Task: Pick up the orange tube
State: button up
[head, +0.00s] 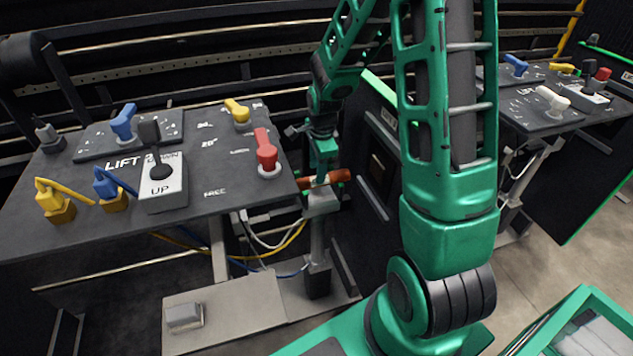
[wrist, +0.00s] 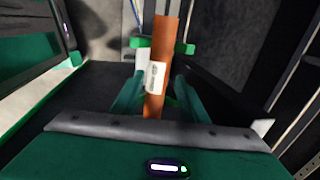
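The orange tube (head: 338,176) lies roughly level at the head of a grey post, just beyond the right edge of the left console. My gripper (head: 322,178) is at the tube from above and hides part of it. In the wrist view the orange tube (wrist: 166,42), with a white label, runs between the two green fingers of my gripper (wrist: 164,60). The fingers stand close on either side of it. I cannot tell whether both press on it.
The left console (head: 208,196) carries levers and switches, with a red lever (head: 266,152) near the tube. A grey post (head: 318,240) and loose cables (head: 275,243) are below. A dark cabinet (head: 372,165) stands behind my arm. Another console (head: 545,118) is at the right.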

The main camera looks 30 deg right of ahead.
jog(key=shift+w+d+f, duration=0.1)
jog(key=shift+w+f, duration=0.05)
jog(key=shift+f, duration=1)
jog(key=shift+w+d+f, duration=0.1)
jog(key=shift+f, duration=1)
jog(key=shift+c, duration=0.6)
grip_shut()
jog(key=shift+r, duration=0.1)
